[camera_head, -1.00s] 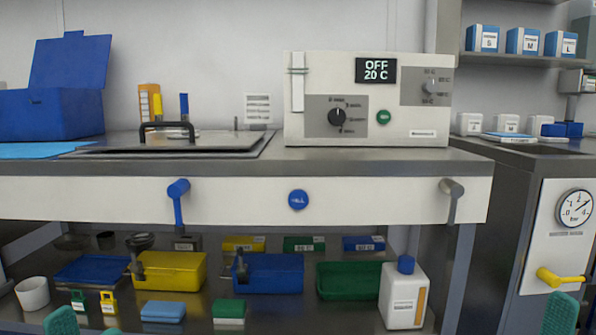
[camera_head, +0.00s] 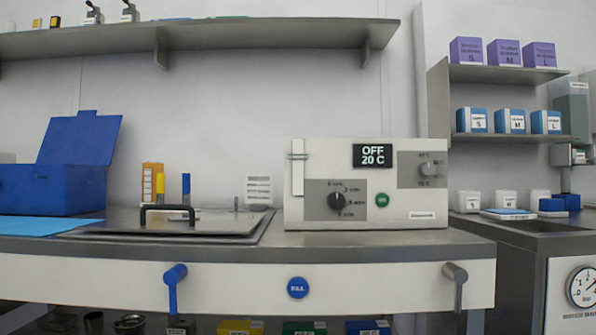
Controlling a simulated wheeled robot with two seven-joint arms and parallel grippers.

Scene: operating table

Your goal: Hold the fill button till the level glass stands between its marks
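The round blue fill button (camera_head: 298,287) sits on the white front panel (camera_head: 380,286) of the bench, between a blue lever (camera_head: 174,287) and a grey lever (camera_head: 456,285). The level glass appears to be the narrow white vertical strip (camera_head: 298,178) at the left end of the control box (camera_head: 410,205); a thin greenish line crosses it near its top. I cannot make out its marks or a level. The box display (camera_head: 374,155) reads OFF, 20 C. Neither of my grippers shows in this view.
A lidded metal basin (camera_head: 180,222) with a black handle lies left of the box. A blue box (camera_head: 62,185) with its lid raised stands at the far left. A shelf (camera_head: 215,36) runs above. A pressure gauge (camera_head: 581,286) is at the lower right.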

